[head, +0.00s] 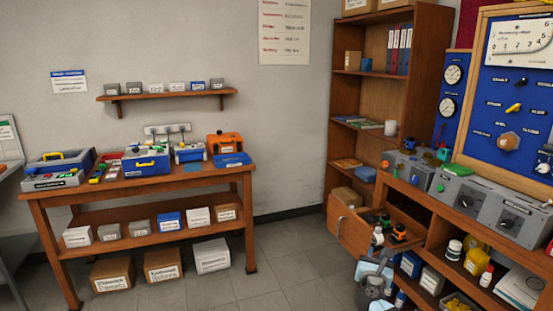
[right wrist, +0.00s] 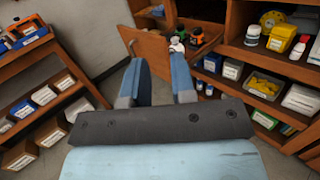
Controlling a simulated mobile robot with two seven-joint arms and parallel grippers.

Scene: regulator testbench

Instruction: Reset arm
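My right gripper (head: 376,267) is low in the head view, in front of the pulled-out wooden drawer (head: 349,232) of the right bench. In the right wrist view its two blue fingers (right wrist: 157,75) stand apart with nothing held between them. The drawer front (right wrist: 147,47) lies beyond the fingertips there. A small white object (head: 377,237) shows by the drawer's edge, and whether it lies inside is unclear. Dark items with green and orange parts (head: 398,232) sit in the drawer. My left gripper is not in view.
A wooden workbench (head: 140,185) with toolboxes stands at the left, below a wall shelf (head: 165,96). The right bench carries grey instrument boxes (head: 470,195) and a blue gauge panel (head: 520,100); its shelves hold bottles and bins. A tall bookcase (head: 340,110) stands behind. The floor (head: 275,260) between is clear.

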